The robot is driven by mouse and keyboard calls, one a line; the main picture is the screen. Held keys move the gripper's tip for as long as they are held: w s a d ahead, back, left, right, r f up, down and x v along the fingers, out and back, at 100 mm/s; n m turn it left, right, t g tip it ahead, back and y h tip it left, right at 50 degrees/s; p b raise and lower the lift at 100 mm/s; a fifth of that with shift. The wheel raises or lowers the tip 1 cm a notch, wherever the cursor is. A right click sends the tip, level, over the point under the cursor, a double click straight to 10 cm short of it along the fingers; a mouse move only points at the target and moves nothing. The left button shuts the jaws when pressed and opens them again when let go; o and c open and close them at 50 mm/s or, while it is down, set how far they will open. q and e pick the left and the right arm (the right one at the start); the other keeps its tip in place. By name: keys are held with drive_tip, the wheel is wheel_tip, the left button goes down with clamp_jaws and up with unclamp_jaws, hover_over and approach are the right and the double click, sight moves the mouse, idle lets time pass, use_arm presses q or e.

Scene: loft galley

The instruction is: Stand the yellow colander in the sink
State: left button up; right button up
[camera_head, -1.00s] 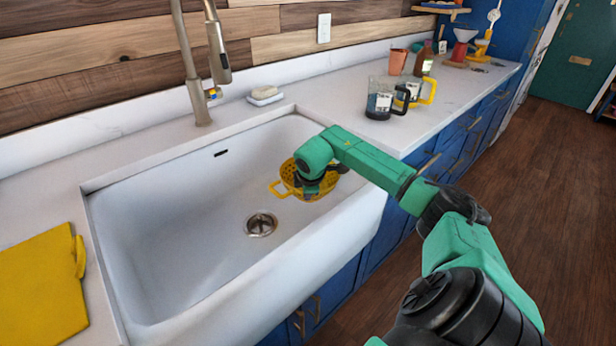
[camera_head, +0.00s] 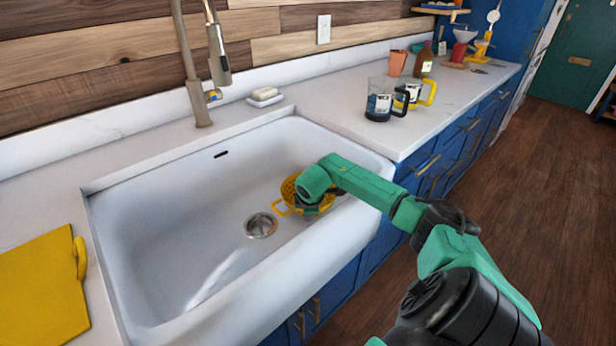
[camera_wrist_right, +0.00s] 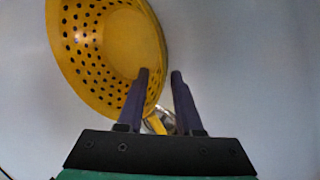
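The yellow colander (camera_head: 288,188) is inside the white sink (camera_head: 165,215), at its right end beside the drain (camera_head: 260,225). One yellow loop handle (camera_head: 282,208) points toward the drain. My right gripper (camera_head: 312,207) is down in the sink at the colander and hides part of it. In the right wrist view the colander (camera_wrist_right: 95,45) shows its perforated inside at upper left. My right gripper (camera_wrist_right: 160,74) has its fingers apart there, one overlapping the bowl and one outside the rim. I cannot tell whether the colander stands level. My left gripper is not in view.
The faucet (camera_head: 192,75) rises behind the sink. A soap dish (camera_head: 265,100) sits by the back wall. Mugs (camera_head: 380,105) and a terracotta cup (camera_head: 397,62) stand on the right counter. A yellow board (camera_head: 40,295) lies on the left counter. The sink's left half is empty.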

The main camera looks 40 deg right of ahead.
drive_tip(key=v, duration=1.2)
